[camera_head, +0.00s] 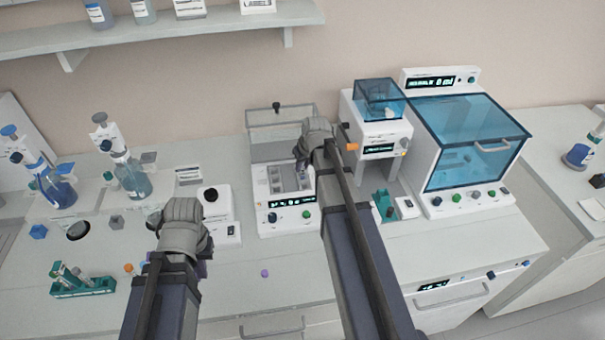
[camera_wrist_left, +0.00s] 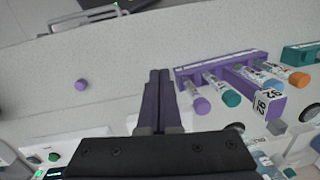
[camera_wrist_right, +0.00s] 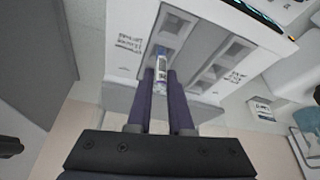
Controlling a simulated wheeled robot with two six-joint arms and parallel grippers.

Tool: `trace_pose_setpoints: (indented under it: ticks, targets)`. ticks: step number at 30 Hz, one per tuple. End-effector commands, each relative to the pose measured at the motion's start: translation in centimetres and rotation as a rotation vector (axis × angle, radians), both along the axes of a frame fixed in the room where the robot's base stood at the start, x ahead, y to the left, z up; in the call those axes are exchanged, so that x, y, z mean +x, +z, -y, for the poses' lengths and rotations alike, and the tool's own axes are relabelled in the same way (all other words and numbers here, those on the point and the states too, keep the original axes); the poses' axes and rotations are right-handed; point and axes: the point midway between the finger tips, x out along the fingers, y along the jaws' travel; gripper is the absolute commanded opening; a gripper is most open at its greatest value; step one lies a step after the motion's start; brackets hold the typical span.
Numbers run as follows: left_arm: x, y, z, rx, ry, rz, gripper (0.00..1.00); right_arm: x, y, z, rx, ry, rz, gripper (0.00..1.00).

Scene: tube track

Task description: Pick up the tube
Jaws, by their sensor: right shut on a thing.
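My right gripper (camera_head: 304,168) is at the white device with a slotted top (camera_head: 262,205). In the right wrist view its purple fingers (camera_wrist_right: 160,76) are shut on a small tube (camera_wrist_right: 161,62) with a printed label and some blue on it. The tube is at one of the device's slots; I cannot tell how deep it sits. My left gripper (camera_head: 184,222) is over the bench at the left. In the left wrist view its fingers (camera_wrist_left: 160,76) are together and empty, beside a purple rack (camera_wrist_left: 216,64) of capped tubes.
A teal tube rack (camera_head: 98,287) lies at the left of the bench. A blue-lidded machine (camera_head: 470,145) and a smaller white device (camera_head: 385,130) stand right of the slotted device. A loose purple cap (camera_head: 264,273) lies on clear bench in front.

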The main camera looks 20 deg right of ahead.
Motion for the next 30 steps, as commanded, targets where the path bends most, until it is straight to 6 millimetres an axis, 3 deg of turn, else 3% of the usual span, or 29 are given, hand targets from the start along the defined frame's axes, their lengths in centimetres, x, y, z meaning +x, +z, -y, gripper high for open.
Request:
trace_pose_setpoints:
  ticks: [3,17,23,30]
  targets:
    - [0.0,0.0,0.0,0.0,0.0,0.0,0.0,0.0,0.0,0.0,0.0,0.0,0.0,0.0]
    - [0.0,0.5,0.0,0.0,0.0,0.0,0.0,0.0,0.5,0.0,0.0,0.0,0.0,0.0]
    - [0.0,2.2,0.0,0.0,-0.001,0.0,0.0,0.0,2.2,0.0,0.0,0.0,0.0,0.0]
    - [0.0,5.8,0.0,-0.001,0.004,0.0,0.0,0.0,5.8,0.0,0.0,0.0,0.0,0.0]
